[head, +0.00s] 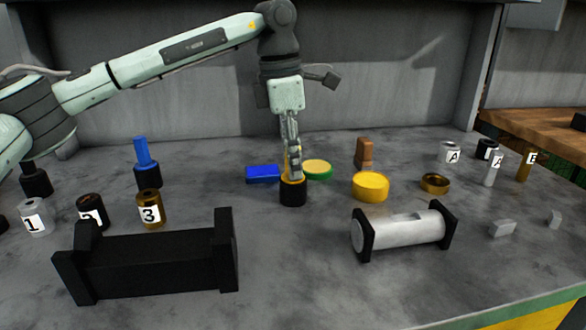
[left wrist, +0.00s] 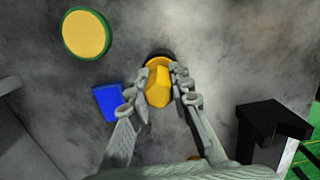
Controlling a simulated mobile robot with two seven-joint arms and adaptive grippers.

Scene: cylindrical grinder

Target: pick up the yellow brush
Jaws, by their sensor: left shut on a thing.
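The yellow brush (head: 292,190) stands upright near the middle of the grey table, with a black lower part and a yellow upper part. My left gripper (head: 293,172) comes down on it from above and is shut on its yellow handle. In the left wrist view the yellow handle (left wrist: 158,88) sits between the two fingers (left wrist: 160,85), with the dark base partly hidden below it. In the head view the fingers cover most of the handle. The base appears to be at table level; I cannot tell whether it touches. My right gripper is not in view.
A blue block (head: 263,174) lies close left of the brush, and a green-rimmed yellow disc (head: 318,170) close right. A yellow cylinder (head: 370,187) and brown block (head: 364,153) stand farther right. A black holder (head: 150,262) and white roller (head: 405,232) stand in front. A blue brush (head: 147,170) stands left.

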